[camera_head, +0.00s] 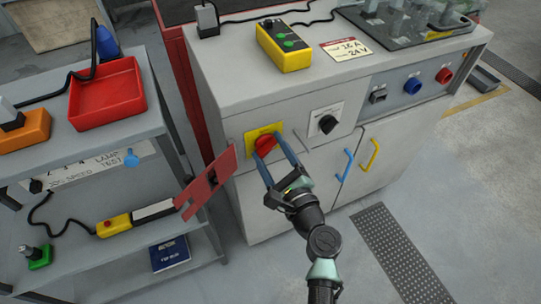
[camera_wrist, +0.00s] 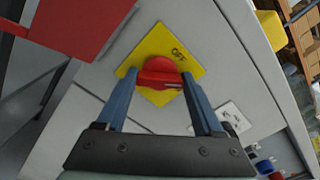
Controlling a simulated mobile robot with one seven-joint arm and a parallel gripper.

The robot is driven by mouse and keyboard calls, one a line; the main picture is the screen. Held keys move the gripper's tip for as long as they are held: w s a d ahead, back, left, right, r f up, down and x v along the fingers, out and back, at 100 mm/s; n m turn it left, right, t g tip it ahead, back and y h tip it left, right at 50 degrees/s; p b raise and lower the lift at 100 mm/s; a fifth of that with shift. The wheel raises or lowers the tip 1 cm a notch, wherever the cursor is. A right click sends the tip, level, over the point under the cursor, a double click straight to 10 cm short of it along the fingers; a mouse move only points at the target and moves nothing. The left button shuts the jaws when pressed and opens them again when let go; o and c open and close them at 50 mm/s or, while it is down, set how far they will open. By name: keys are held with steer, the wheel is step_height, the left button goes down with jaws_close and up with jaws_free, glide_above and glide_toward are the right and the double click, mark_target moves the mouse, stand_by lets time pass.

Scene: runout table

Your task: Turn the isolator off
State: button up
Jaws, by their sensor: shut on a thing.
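The isolator is a red rotary knob (camera_head: 265,143) on a square yellow plate (camera_head: 250,134) on the grey cabinet's front. The wrist view shows the knob (camera_wrist: 160,72) close up. The word OFF is printed near one corner of the yellow plate (camera_wrist: 183,60). The knob's grip bar lies roughly across the wrist picture, between the fingers, and does not clearly point at OFF. My gripper (camera_head: 269,147) has its two blue fingers on either side of the knob and is shut on it. The wrist view shows the fingers (camera_wrist: 159,76) at both ends of the bar.
A red slotted panel (camera_head: 208,182) juts out just left of the isolator. A black rotary switch (camera_head: 327,123) sits to its right, with blue (camera_head: 345,164) and yellow (camera_head: 373,155) door handles beyond. A shelf unit with a red tray (camera_head: 107,94) stands left.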

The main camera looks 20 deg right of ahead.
steer(key=n+b, duration=0.1)
steer(key=n, duration=0.1)
steer(key=n+b, duration=0.3)
steer(key=shift+f+n, duration=0.25)
steer(key=shift+n, duration=0.05)
steer(key=shift+r+n+b, duration=0.1)
steer(key=shift+n+b, duration=1.3)
steer(key=shift+n, duration=0.8)
steer(key=o, duration=1.4)
steer(key=shift+r, duration=0.1)
steer(key=s, duration=1.3)
steer(key=shift+d+p, duration=0.2)
steer(key=shift+p, duration=0.1)
